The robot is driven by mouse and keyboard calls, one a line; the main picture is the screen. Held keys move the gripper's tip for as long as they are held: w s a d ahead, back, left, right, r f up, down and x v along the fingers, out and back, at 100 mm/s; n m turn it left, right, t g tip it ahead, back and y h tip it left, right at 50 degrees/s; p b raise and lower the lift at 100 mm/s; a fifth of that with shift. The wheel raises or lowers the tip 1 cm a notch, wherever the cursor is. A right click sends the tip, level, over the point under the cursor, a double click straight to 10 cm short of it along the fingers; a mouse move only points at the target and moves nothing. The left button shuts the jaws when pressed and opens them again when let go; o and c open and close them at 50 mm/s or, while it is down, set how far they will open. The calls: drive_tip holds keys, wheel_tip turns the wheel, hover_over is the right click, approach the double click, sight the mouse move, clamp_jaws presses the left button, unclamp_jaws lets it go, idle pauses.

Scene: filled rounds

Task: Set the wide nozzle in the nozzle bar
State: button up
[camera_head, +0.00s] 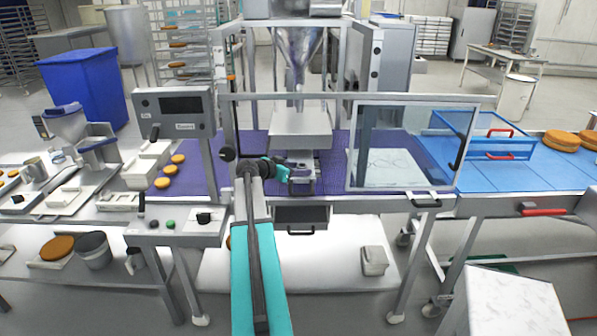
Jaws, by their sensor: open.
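My arm reaches forward over the machine's front, and my gripper (303,178) is at the purple belt below the hopper's grey block (300,128). The jaws are open, but small and partly merged with the grey metal parts around them. I cannot make out a wide nozzle for certain, either between the jaws or elsewhere. The nozzle bar cannot be told apart surely from the grey metal parts under the block, close to my gripper.
A steel hopper (297,50) stands above the purple belt (325,150). A clear guard panel (412,147) stands right of my gripper. A control box with a display (175,112) stands left. A blue tray (480,135) is at the right.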

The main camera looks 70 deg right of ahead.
drive_tip(key=b+v, duration=0.3)
drive_tip(key=v, duration=0.8)
drive_tip(key=shift+a, duration=0.4)
drive_tip(key=shift+w, duration=0.15)
drive_tip(key=shift+r, duration=0.1)
